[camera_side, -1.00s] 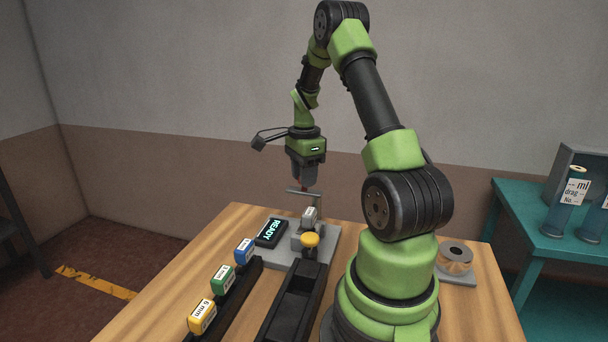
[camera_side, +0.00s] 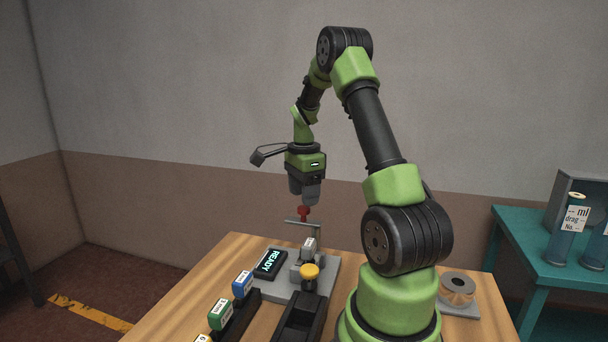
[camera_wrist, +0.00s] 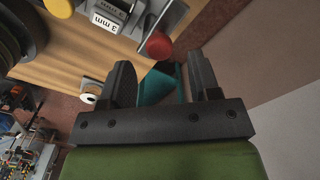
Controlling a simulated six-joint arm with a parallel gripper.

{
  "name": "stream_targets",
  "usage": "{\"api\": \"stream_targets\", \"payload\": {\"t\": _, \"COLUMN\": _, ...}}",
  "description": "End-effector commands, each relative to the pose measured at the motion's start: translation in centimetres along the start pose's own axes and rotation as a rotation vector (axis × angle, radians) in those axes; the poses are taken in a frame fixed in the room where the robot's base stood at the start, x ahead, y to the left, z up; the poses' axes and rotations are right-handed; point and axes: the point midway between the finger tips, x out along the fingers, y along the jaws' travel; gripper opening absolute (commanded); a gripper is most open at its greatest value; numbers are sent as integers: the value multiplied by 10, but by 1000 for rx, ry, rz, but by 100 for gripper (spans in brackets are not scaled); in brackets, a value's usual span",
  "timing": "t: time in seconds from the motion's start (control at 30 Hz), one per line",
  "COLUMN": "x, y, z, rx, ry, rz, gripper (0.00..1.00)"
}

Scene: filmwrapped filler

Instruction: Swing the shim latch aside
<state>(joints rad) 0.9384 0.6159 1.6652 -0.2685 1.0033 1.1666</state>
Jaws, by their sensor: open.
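The latch shows in the side view as a thin grey bar (camera_side: 300,222) on a post, with a red knob (camera_side: 304,213) standing up from it. The red knob also shows in the wrist view (camera_wrist: 158,45), just beyond the gap between my fingertips. My gripper (camera_side: 304,203) points down above the knob. In the wrist view its two dark fingers (camera_wrist: 160,75) are apart with nothing held between them. A grey block marked 3 mm (camera_side: 309,246) sits in the grey fixture below the bar, and it also shows in the wrist view (camera_wrist: 106,20).
A yellow knob (camera_side: 309,271) stands in front of the grey block. A READY display (camera_side: 269,263) lies left of it. Blue (camera_side: 242,284) and green (camera_side: 220,315) blocks stand in a black rack. A spool (camera_side: 457,288) is at right. A teal table (camera_side: 540,250) stands beyond.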

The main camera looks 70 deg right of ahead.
Motion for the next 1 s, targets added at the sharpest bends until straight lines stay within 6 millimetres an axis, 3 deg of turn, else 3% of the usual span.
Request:
{"api": "stream_targets", "payload": {"t": 0.1, "x": -27, "y": -1, "z": 0, "rx": 1, "ry": 1, "rz": -8, "gripper": 56}}
{"api": "stream_targets", "payload": {"t": 0.33, "x": -60, "y": -1, "z": -1, "rx": 0, "ry": 2, "rz": -5, "gripper": 56}}
{"api": "stream_targets", "payload": {"t": 1.0, "x": -72, "y": 2, "z": 7, "rx": -35, "ry": -1, "rz": -13, "gripper": 56}}
